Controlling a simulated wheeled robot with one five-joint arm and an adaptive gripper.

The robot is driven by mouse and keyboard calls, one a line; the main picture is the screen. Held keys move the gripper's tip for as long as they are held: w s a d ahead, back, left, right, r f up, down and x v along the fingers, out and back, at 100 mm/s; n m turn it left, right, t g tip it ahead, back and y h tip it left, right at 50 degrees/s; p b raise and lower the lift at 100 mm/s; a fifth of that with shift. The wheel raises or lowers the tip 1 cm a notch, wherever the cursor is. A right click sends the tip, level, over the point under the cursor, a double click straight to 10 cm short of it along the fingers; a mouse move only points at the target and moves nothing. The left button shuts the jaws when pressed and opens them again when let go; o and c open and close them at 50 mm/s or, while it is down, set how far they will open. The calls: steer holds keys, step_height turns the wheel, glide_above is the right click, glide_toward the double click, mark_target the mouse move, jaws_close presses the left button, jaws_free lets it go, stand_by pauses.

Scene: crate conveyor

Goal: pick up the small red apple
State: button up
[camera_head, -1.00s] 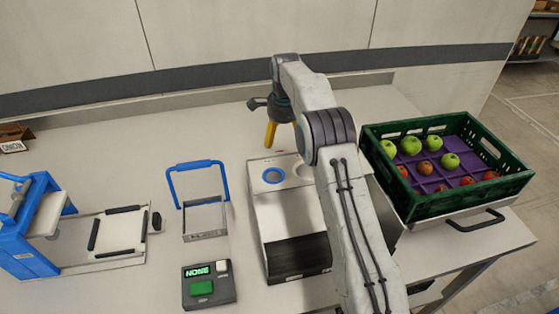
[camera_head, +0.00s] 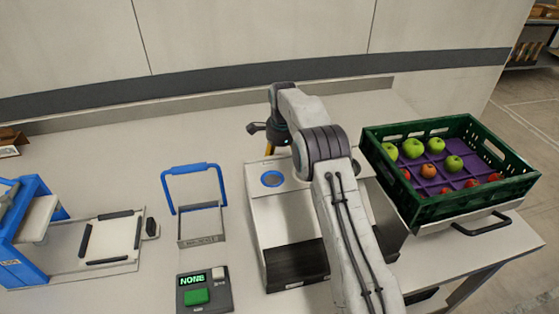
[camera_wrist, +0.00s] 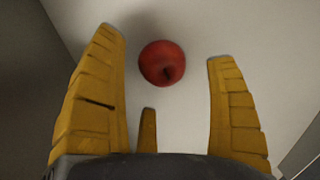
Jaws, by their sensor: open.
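A small red apple (camera_wrist: 162,62) lies on a pale flat surface in the wrist view, near the top middle. My gripper (camera_wrist: 166,55) has its yellow fingers spread wide, one on each side of the apple, with a clear gap to both. The apple is between and slightly ahead of the fingertips, not gripped. That apple is not visible in the head view.
A green crate (camera_head: 448,205) with green, red and orange apples stands at the right.

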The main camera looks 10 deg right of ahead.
steer(key=f+p, duration=0.1)
steer(key=p, duration=0.1)
steer(key=shift+w+d+f+p, duration=0.15)
steer(key=shift+w+f+p, duration=0.1)
steer(key=shift+f+p, duration=0.15)
steer(key=shift+w+f+p, duration=0.25)
steer(key=shift+f+p, duration=0.75)
steer(key=shift+f, duration=0.15)
steer(key=c, duration=1.2)
steer(key=shift+c, duration=0.5)
steer(key=shift+r, duration=0.1)
